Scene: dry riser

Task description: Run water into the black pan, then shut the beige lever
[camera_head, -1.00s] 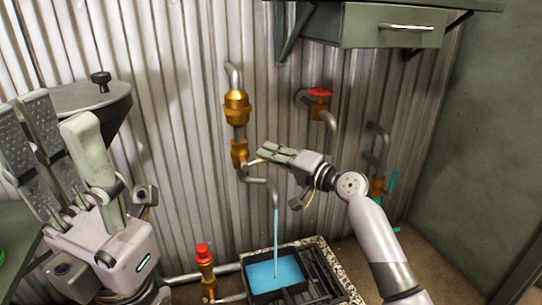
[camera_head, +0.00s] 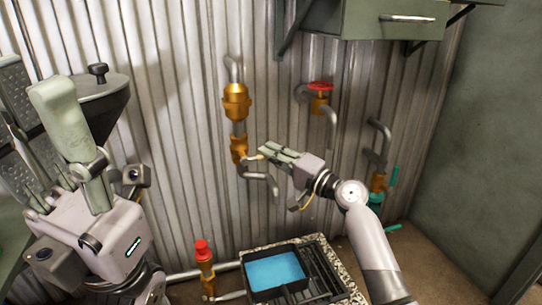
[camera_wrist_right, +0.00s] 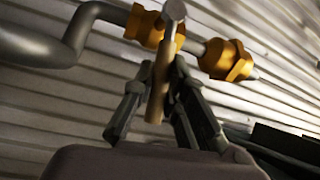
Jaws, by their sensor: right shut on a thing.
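The black pan (camera_head: 279,292) sits on the drain grate below the spout, with blue water in it. No stream falls from the bent spout (camera_head: 273,183). The beige lever (camera_head: 252,158) is on the lower brass valve (camera_head: 239,149) above the spout. My right gripper (camera_head: 267,152) is at this valve. In the right wrist view the beige lever (camera_wrist_right: 160,80) stands between the fingers of my right gripper (camera_wrist_right: 157,100), which is shut on it. My left gripper (camera_head: 35,100) is open and empty at the left, its fingers spread and raised, away from the pan.
A red wheel valve (camera_head: 320,88) and a green-handled valve (camera_head: 378,183) are on the wall to the right. A red-capped brass valve (camera_head: 204,262) stands left of the pan. A green drawer (camera_head: 385,27) hangs above. A dark lidded drum (camera_head: 95,95) is behind my left gripper.

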